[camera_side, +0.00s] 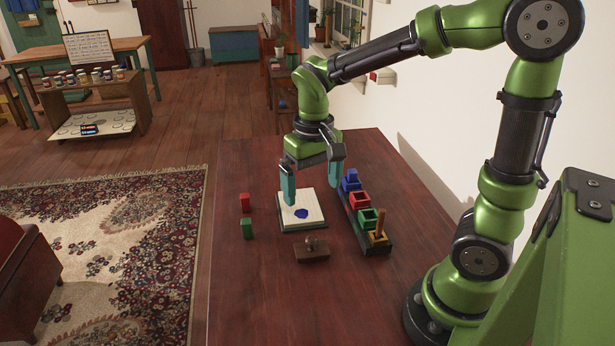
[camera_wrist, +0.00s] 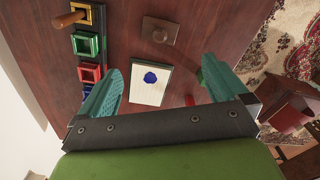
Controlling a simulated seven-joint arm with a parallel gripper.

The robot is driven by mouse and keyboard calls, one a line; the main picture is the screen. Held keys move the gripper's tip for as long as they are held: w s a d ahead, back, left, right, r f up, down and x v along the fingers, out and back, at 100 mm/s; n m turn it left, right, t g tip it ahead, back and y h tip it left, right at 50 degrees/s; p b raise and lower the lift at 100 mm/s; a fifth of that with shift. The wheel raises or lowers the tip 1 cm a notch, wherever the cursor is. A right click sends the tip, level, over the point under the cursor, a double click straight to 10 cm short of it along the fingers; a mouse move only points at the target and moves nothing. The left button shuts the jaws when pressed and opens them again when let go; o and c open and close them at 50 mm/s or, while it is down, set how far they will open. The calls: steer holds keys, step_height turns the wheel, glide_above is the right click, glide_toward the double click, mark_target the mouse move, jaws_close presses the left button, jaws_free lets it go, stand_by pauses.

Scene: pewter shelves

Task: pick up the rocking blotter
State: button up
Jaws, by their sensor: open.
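The rocking blotter (camera_side: 312,252) is a small brown wooden block with a knob on top. It stands on the dark wooden table, in front of a cream pad with a blue blot (camera_side: 302,212) in the side view. In the wrist view the blotter (camera_wrist: 160,32) is at the top middle, beyond the pad (camera_wrist: 150,84). My gripper (camera_side: 311,190) is open and empty, with its teal fingers apart above the pad. In the wrist view my gripper's fingers (camera_wrist: 155,82) stand on either side of the pad, and the blotter is outside them.
A dark rack (camera_side: 385,249) with blue, red, green and yellow square holders stands right of the pad; a wooden handle rises from the yellow one. A red block (camera_side: 245,202) and a green block (camera_side: 246,228) stand left. The table's front is clear.

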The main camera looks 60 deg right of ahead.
mark_target(312, 238)
step_height(312, 238, down, 11)
steer(key=shift+s+f, duration=0.1)
steer(key=shift+s, duration=0.05)
steer(key=shift+w+f, duration=0.2)
steer(key=shift+f, duration=2.55)
steer(key=c, duration=0.8)
